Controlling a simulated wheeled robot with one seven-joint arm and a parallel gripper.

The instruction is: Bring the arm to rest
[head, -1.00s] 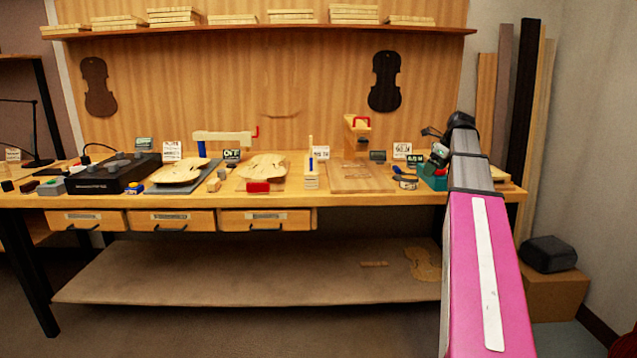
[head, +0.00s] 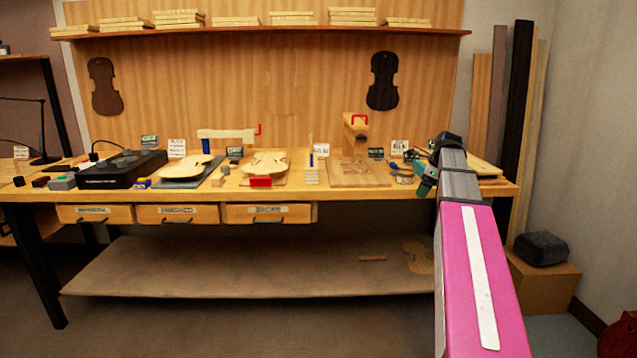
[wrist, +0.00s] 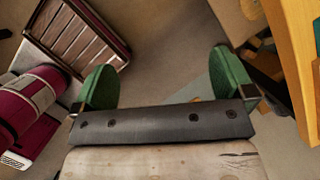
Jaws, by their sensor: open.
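My arm, with its magenta link and grey forearm, reaches up from the lower right of the head view, in front of the bench's right end. My gripper (head: 425,178) shows small and dark green at the bench's front edge, partly covered by the forearm. In the wrist view my gripper (wrist: 165,80) has its two green pads wide apart, with nothing between them but the floor below. The workbench (head: 380,193) stands in front of me with its drawers shut.
A violin plate (head: 267,162), a black device (head: 120,172) and several tools lie on the bench. A low shelf (head: 230,270) is under it. At right are tall boards (head: 518,120) and a cardboard box (head: 543,278). In the wrist view a wooden edge (wrist: 295,50) is close at right.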

